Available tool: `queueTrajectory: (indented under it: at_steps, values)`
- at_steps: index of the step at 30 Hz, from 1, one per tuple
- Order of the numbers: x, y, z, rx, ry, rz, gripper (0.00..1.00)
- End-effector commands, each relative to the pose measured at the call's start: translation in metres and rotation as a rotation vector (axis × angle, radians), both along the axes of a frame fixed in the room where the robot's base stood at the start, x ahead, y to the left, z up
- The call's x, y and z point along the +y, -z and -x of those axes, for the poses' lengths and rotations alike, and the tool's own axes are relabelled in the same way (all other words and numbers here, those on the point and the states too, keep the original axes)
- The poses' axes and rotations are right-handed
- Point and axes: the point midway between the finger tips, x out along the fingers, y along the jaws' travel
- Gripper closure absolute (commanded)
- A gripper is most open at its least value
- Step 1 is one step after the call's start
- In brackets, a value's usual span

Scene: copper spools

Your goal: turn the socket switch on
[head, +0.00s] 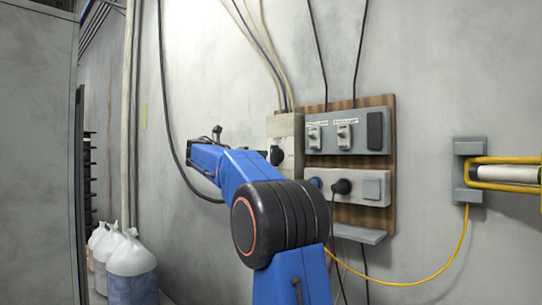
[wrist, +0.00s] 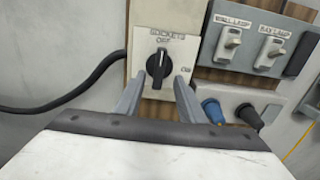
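The socket switch is a black rotary knob (wrist: 158,64) on a cream box (wrist: 172,42) labelled SOCKETS, with OFF above the knob and ON at its lower right. Its pale mark points up, near OFF. The knob (head: 277,155) and box (head: 287,128) also show in the head view. In the wrist view my gripper (wrist: 161,77) is open, with one grey finger on each side of the knob's lower part. I cannot tell whether the fingertips reach around the knob or stop short of it. In the head view my arm hides most of the gripper.
Right of the box, a grey panel (head: 358,139) holds wall lamp and bay lamp switches. Below it is a socket strip (head: 353,199) with a blue plug and a black plug (head: 341,186). A black cable (wrist: 75,92) reaches the box's left side. White jugs (head: 131,262) stand at lower left.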

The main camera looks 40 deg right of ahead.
Motion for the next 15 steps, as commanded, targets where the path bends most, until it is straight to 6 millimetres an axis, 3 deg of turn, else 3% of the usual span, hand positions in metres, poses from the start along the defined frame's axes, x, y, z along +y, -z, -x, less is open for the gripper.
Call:
queueTrajectory:
  at_steps: [6, 15]
  values:
    - [-0.04, 0.001, -0.003, 0.001, 0.003, -0.001, 0.64]
    - [-0.08, 0.0, -0.006, 0.0, 0.001, 0.0, 0.64]
